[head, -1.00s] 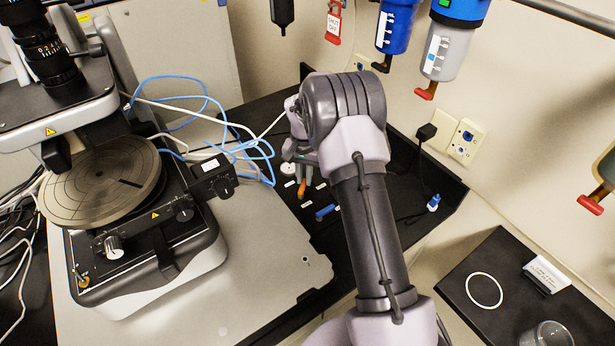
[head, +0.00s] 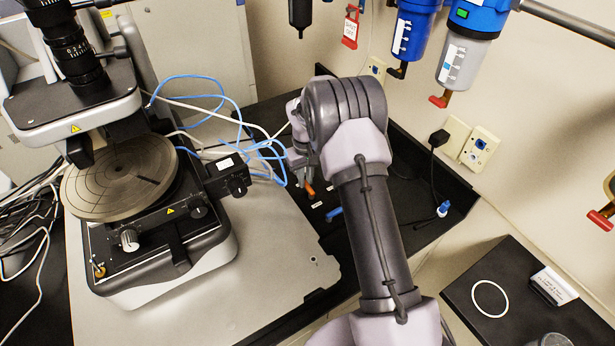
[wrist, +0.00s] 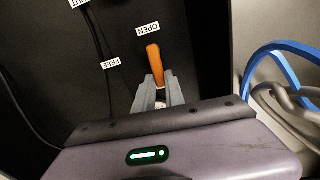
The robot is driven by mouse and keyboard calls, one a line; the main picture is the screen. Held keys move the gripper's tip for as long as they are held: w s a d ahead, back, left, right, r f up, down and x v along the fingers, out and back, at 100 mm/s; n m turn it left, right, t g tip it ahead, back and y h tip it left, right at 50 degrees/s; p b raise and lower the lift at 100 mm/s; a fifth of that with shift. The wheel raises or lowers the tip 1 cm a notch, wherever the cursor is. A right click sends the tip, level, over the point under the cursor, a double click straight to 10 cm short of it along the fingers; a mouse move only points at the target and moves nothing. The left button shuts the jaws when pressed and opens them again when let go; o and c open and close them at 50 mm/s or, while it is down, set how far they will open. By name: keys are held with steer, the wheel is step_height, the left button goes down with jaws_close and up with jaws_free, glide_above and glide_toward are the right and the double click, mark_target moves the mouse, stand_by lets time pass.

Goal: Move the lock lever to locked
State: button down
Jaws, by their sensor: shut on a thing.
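The lever is an orange handle (wrist: 153,62) on a black panel in the wrist view. Its tip points toward a label reading OPEN (wrist: 148,30); a FREE label (wrist: 111,63) lies to its left. My gripper (wrist: 159,84) is shut on the lever's lower part, a finger on each side. A pale round part shows between the fingers near the lever's base, mostly hidden. In the head view the orange lever (head: 309,189) sticks out below my gripper (head: 300,172), whose fingers are partly hidden by my arm.
A blue lever (head: 333,212) lies close by on the black panel. Blue cables (head: 268,160) loop just left of my gripper. The profiler with its round stage (head: 122,178) stands at left. Filter units (head: 465,60) hang on the wall at upper right.

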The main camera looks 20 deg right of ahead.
steer(key=shift+a+n, duration=0.15)
steer(key=shift+n, duration=0.25)
steer(key=c, duration=1.4)
jaws_free()
step_height(320, 180, up, 18)
steer(key=p, duration=0.3)
steer(key=shift+f, duration=0.25)
